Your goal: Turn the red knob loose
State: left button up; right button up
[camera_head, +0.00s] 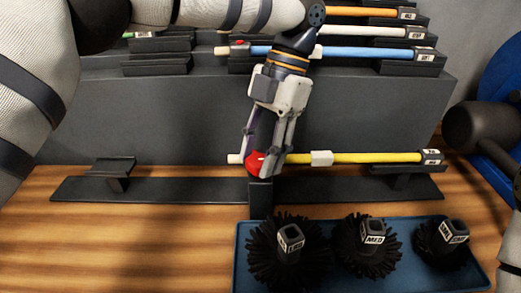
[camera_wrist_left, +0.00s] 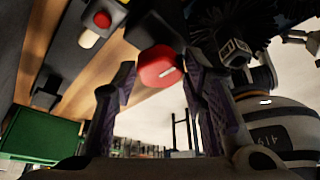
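The red knob (camera_head: 254,162) sits at the clamp on top of a short black post (camera_head: 261,197), near the left end of the yellow rod (camera_head: 370,158). My left gripper (camera_head: 267,155) points down at the knob, its fingers partly covering it. In the left wrist view the round red knob (camera_wrist_left: 160,67) with a pale mark shows between the two fingertips (camera_wrist_left: 158,62). Gaps show on both sides, so the fingers are open around it. The rod's pale left end sticks out past the knob. I do not see my right gripper.
A blue tray (camera_head: 243,262) with several black round brushes (camera_head: 285,252) stands in front of the post. Behind, a dark stepped rack (camera_head: 150,110) holds a blue rod (camera_head: 370,54) and other rods. Bare wooden table (camera_head: 120,245) lies at the left.

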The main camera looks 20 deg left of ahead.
pick_arm(q)
jog(key=shift+o, duration=0.4)
jog(key=shift+r, duration=0.1)
jog(key=v, duration=0.7)
